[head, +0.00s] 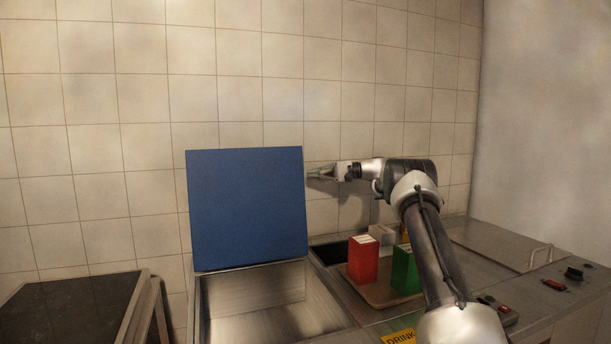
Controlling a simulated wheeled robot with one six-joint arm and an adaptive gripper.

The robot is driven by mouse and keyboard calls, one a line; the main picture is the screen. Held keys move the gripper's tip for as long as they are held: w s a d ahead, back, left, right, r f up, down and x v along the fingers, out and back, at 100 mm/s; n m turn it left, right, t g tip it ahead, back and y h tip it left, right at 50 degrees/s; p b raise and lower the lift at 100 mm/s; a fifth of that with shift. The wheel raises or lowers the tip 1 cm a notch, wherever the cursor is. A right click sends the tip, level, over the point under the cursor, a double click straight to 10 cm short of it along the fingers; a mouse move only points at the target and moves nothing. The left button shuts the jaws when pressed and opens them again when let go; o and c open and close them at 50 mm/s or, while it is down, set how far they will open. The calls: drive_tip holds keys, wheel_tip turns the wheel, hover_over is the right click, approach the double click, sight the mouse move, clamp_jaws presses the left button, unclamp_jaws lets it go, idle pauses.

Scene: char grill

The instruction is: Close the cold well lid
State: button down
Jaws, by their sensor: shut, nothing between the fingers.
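The cold well lid (246,208) is a blue square panel standing upright at the back edge of the cold well. The cold well (262,305) below it is an open metal basin, and I see no contents in its visible part. My gripper (312,174) is shut and empty. In the picture it is just right of the lid's right edge, near its upper part, pointing left. I cannot tell whether the fingertips touch the lid or lie partly behind it.
Right of the well, a tray (371,297) holds a red box (363,259) and a green box (404,270), under my arm. A dark-topped table (70,308) stands at the left. A tiled wall (240,90) is close behind. A counter with switches (555,284) is at the right.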

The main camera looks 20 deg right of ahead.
sight(303, 173)
drive_tip(key=shift+s+a+r, duration=0.15)
drive_tip(key=shift+s+a, duration=0.55)
drive_tip(key=shift+a, duration=0.25)
drive_tip(key=shift+s+a+r, duration=0.15)
drive_tip(key=shift+s+a, duration=0.5)
drive_tip(key=shift+a, duration=0.25)
